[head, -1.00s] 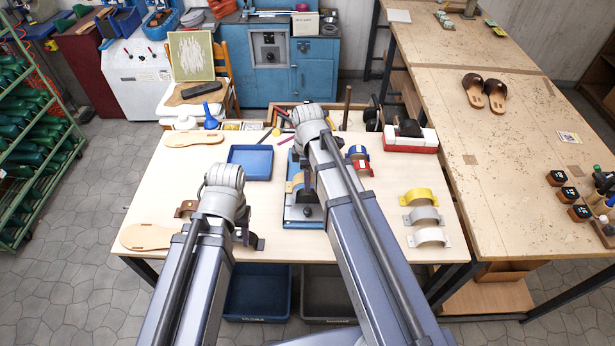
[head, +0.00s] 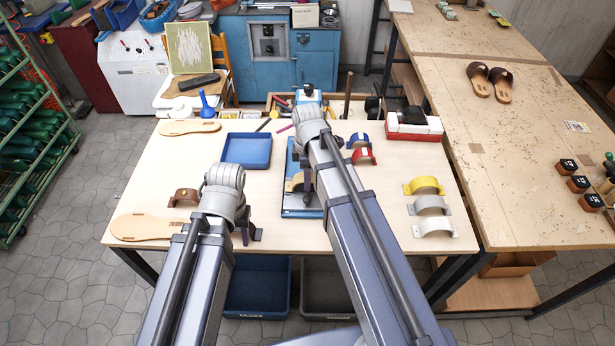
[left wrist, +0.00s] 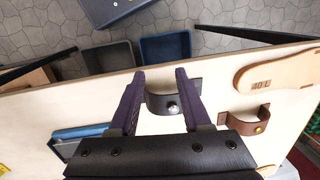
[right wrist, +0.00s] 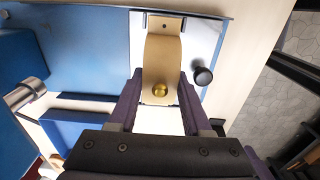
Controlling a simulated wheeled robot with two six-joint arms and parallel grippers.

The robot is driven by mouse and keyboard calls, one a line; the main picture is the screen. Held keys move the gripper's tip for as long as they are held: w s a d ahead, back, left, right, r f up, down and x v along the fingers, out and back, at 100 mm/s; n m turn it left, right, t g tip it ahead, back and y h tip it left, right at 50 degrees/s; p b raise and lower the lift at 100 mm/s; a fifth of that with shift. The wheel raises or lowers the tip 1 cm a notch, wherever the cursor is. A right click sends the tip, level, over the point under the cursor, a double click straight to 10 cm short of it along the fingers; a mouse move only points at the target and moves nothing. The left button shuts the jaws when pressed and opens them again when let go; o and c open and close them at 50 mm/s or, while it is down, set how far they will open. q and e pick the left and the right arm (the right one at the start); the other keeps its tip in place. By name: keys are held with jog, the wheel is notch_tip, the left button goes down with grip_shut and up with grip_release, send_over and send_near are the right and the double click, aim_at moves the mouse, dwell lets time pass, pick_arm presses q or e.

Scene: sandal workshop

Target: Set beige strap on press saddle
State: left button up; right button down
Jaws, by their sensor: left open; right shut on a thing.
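The beige strap (right wrist: 161,52) is an arched band with a brass stud. It lies over the press's pale plate (right wrist: 202,38), between the fingers of my right gripper (right wrist: 160,80), which is shut on it. In the head view the strap (head: 295,183) shows partly behind my right arm, on the blue press (head: 290,205). The saddle under the strap is hidden, so I cannot tell whether the strap touches it. My left gripper (left wrist: 160,75) is open above a black strap (left wrist: 160,103) near the table's front edge and does not hold it.
A brown strap (head: 184,196) and a tan sole (head: 140,228) lie at the left. A blue tray (head: 247,150) is left of the press. Blue and red straps (head: 362,156) are right of it; yellow, grey and white straps (head: 430,208) stand further right. A black knob (right wrist: 203,76) is beside the beige strap.

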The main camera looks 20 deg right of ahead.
jog(key=shift+f+b, duration=0.35)
dwell(0.3)
grip_release()
dwell(0.5)
jog(key=shift+r, duration=0.15)
notch_tip(320, 180, up, 7)
jog(key=p, duration=0.7)
jog(key=shift+s, duration=0.1)
dwell(0.3)
